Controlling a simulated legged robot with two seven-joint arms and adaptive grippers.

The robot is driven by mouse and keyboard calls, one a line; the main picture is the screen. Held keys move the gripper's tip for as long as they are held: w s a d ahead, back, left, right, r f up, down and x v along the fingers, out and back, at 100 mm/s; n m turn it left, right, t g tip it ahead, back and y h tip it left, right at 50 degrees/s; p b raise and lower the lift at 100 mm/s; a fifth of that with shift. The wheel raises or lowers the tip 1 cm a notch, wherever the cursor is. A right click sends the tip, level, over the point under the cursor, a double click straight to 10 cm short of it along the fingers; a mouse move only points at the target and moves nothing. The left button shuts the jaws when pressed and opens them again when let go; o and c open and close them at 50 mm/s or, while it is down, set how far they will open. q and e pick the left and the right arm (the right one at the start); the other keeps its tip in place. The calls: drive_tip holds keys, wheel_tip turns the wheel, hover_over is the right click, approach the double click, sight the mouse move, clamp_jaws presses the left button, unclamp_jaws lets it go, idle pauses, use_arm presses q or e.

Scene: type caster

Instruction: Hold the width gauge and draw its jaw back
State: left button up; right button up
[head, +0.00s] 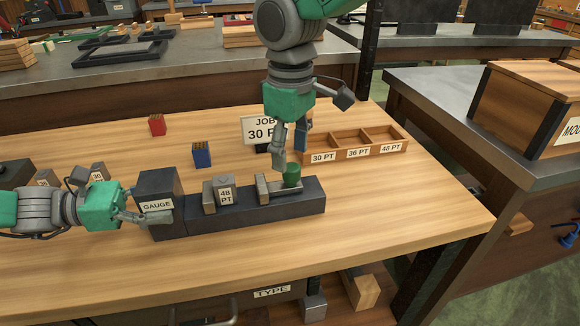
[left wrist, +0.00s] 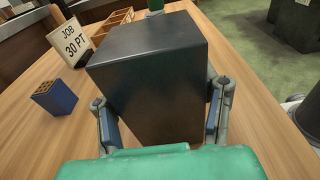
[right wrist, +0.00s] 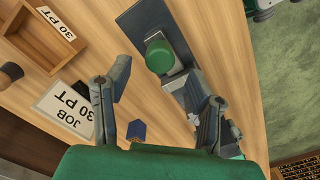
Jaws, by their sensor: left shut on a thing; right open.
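The width gauge (head: 245,213) is a long dark bar with a tall block labelled GAUGE at its left end. My left gripper (head: 150,213) is shut on that block (left wrist: 150,75), its fingers on either side. A grey piece labelled 48 PT (head: 225,194) sits on the bar next to another grey upright. Further right is the sliding jaw (head: 263,188) with a green knob (head: 292,175), which also shows in the right wrist view (right wrist: 160,55). My right gripper (head: 290,150) is open above the knob, with the knob between and beyond its fingers in the right wrist view.
A JOB 30 PT sign (head: 262,130) stands behind the gauge. A wooden tray (head: 355,147) with compartments labelled 30, 36 and 48 PT lies behind right. A blue block (head: 202,155) and a red block (head: 157,125) stand behind left. The table's right side is clear.

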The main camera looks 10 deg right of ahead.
sight(289, 166)
wheel_tip(289, 166, up, 7)
drive_tip(key=shift+r, duration=0.2)
idle(0.7)
use_arm(q)
drive_tip(key=o, duration=1.3)
drive_tip(key=shift+c, duration=0.2)
use_arm(e)
drive_tip(key=shift+a, duration=0.1)
